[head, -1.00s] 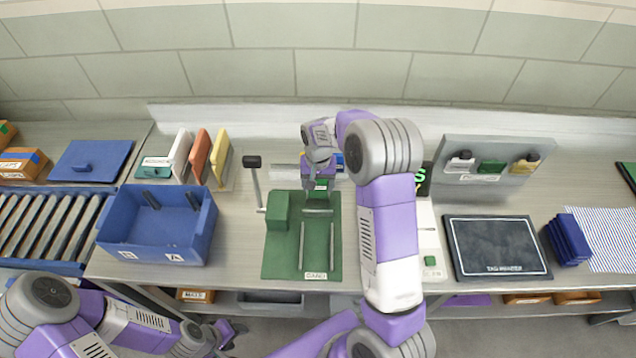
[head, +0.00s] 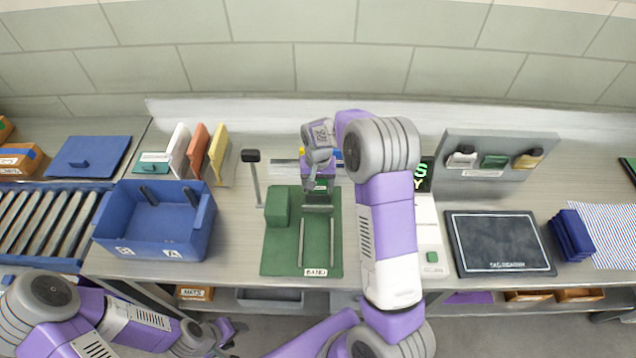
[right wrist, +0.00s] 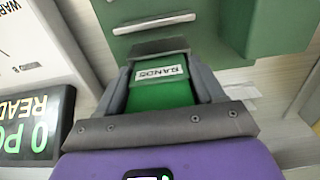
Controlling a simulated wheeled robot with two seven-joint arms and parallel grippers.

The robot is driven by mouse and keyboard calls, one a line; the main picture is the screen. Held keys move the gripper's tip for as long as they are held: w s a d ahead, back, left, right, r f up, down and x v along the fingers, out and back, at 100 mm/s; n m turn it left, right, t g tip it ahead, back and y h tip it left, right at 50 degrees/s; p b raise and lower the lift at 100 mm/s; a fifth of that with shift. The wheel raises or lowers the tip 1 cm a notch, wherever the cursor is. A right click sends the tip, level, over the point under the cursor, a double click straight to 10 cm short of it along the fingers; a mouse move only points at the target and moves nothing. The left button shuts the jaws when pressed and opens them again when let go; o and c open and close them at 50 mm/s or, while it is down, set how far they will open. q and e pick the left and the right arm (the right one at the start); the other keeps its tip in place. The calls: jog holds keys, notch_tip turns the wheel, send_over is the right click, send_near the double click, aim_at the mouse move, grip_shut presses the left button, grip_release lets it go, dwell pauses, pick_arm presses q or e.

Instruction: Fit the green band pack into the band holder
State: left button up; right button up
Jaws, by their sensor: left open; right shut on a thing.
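The green band pack (right wrist: 150,97), with a white "BANDS" label, is between the fingers of my right gripper (right wrist: 165,88). In the head view my right gripper (head: 318,192) is at the back edge of the green band holder (head: 288,262), marked "BAND" at its front. The holder has a raised green block on its left and metal bars. In the right wrist view the pack's leading end is close to a dark grey bar of the holder (right wrist: 205,40); I cannot tell whether they touch. My left gripper (head: 232,330) is open and empty, low in front of the bench.
A blue bin (head: 150,250) and several upright coloured panels (head: 197,150) stand left of the holder. A lever (head: 254,180) rises at its back left. A white device (head: 430,240) with a display is to the right, then a dark mat (head: 498,243).

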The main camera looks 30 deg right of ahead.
jog(key=shift+f, duration=0.25)
jog(key=o, duration=1.1)
jog(key=shift+f, duration=0.1)
jog(key=shift+d, duration=0.1)
jog(key=shift+r, duration=0.35)
notch_tip(320, 180, up, 7)
jog(key=shift+f, duration=0.1)
